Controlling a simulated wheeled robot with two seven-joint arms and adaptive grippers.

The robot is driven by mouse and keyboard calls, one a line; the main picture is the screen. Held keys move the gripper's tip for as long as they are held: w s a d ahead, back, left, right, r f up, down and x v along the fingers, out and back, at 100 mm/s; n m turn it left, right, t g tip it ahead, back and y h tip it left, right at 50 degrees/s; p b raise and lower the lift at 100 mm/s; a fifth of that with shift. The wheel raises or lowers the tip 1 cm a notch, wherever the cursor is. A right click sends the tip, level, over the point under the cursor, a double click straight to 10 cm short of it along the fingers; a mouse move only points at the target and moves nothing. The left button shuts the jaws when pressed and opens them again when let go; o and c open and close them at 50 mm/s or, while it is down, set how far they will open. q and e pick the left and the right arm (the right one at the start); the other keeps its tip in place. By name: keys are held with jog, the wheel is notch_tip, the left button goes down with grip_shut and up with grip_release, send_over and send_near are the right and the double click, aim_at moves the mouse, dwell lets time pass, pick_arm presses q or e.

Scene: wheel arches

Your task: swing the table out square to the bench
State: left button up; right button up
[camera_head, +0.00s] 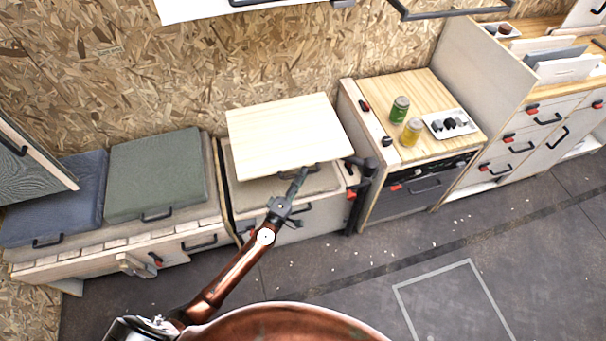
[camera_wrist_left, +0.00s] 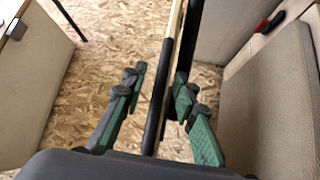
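The table (camera_head: 285,130) is a pale wooden board above a beige-cushioned bench section (camera_head: 243,190), set at a slight angle to it. A black post (camera_head: 362,195) stands by its right front corner. My left gripper (camera_head: 303,178) is at the table's front edge, where a dark handle partly shows. In the left wrist view the board (camera_wrist_left: 176,30) appears edge-on, with a black bar (camera_wrist_left: 158,95) along it. The open left fingers (camera_wrist_left: 158,98) stand either side of the bar, with a clear gap on the left finger's side. My right gripper is out of view.
Green (camera_head: 155,170) and blue-grey (camera_head: 75,195) cushions lie on the bench to the left. A cabinet right of the post carries a green can (camera_head: 400,108), a yellow jar (camera_head: 411,132) and a white tray (camera_head: 436,132). The floor (camera_head: 330,270) in front is clear.

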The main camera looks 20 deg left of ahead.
pick_arm(q)
jog(key=shift+w+d, duration=0.1)
jog(key=shift+w, duration=0.35)
jog(key=shift+c, duration=0.3)
grip_shut()
